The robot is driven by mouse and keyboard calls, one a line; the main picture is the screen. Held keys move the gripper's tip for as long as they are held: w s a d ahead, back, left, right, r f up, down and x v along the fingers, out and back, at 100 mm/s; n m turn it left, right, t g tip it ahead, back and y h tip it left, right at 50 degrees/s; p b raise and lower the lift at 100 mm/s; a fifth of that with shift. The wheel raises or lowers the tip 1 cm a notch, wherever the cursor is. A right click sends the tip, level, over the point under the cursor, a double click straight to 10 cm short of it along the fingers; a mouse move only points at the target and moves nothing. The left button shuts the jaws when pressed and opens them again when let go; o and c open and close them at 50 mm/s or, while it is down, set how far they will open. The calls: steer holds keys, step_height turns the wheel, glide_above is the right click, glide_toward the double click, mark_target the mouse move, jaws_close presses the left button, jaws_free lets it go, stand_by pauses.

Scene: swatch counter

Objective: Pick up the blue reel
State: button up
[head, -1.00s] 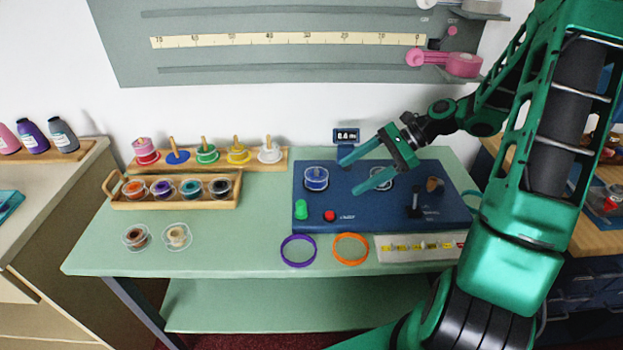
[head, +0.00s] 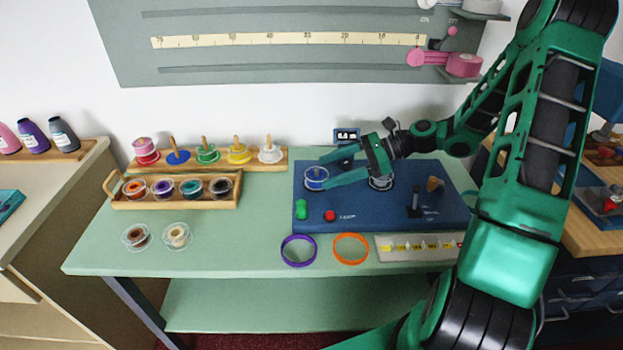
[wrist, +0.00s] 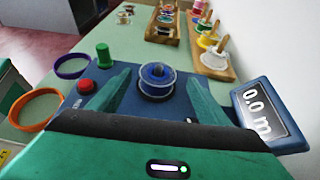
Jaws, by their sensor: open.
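The blue reel (head: 316,176) sits on the left part of the dark blue machine (head: 345,214), a clear-rimmed spool with blue winding. It also shows in the wrist view (wrist: 157,78), where it lies between and just beyond my fingers. My gripper (head: 322,171) is open and empty, reaching in from the right, with its two green fingertips at either side of the reel in the head view. I cannot tell whether a finger touches it.
A small display (wrist: 264,112) stands close to my gripper. A green knob (head: 301,209) and red button (head: 329,215) are at the machine's front left. A wooden tray of reels (head: 176,203) and a peg rack (head: 277,166) stand left. Purple (head: 299,250) and orange rings (head: 351,248) lie in front.

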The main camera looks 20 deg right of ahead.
mark_target(318, 174)
steer(key=x, duration=0.4)
steer(key=shift+a+f, duration=0.15)
steer(key=shift+f, duration=0.05)
steer(key=c, duration=1.1)
steer(key=shift+w+r, duration=0.1)
steer(key=shift+r, duration=0.05)
step_height(318, 174, up, 18)
steer(key=shift+f, duration=0.1)
